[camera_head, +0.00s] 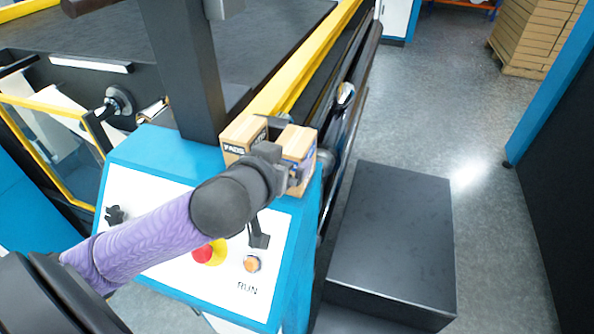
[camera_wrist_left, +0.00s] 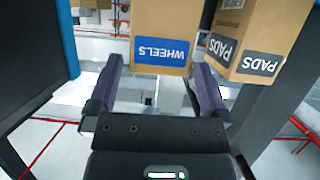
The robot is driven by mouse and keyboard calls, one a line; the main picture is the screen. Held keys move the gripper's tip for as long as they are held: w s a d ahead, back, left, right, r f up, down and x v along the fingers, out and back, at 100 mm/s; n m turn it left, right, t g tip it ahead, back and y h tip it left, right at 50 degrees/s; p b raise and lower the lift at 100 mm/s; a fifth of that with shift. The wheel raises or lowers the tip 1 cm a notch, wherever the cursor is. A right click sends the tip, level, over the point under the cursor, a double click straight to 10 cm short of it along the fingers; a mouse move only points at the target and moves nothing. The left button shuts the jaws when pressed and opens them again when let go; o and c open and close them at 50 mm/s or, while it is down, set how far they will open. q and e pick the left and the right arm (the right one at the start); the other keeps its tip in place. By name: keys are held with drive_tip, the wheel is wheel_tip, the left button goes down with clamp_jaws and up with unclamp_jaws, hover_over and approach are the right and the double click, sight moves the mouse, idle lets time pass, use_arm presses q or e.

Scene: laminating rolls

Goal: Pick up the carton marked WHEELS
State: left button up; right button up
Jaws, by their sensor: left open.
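The carton marked WHEELS (camera_head: 300,143) stands on the back right of the blue control console, partly hidden by my left gripper. In the left wrist view its blue WHEELS label faces me, upside down, on the brown carton (camera_wrist_left: 162,22). My left gripper (camera_head: 284,165) is open at this carton. In the wrist view its two fingers (camera_wrist_left: 156,66) are spread, with the carton's lower end showing between their tips; I cannot tell whether they touch it. My right gripper is not in view.
A second carton marked PADS (camera_head: 240,136) stands close on the left; in the wrist view PADS (camera_wrist_left: 252,45) is on the right, near one finger. A dark post (camera_head: 183,70) rises behind the console (camera_head: 150,160). A black box (camera_head: 390,235) stands right of it.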

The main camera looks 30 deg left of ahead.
sight(299, 144)
use_arm(q)
drive_tip(key=p+x, duration=0.1)
drive_tip(key=x, duration=0.3)
drive_tip(key=shift+w, duration=0.2)
drive_tip(key=shift+w+f, duration=0.25)
drive_tip(key=shift+w, duration=0.1)
drive_tip(key=shift+s+a, duration=0.1)
drive_tip(key=shift+s, duration=0.05)
drive_tip(key=shift+c, duration=1)
drive_tip(key=c, duration=1.1)
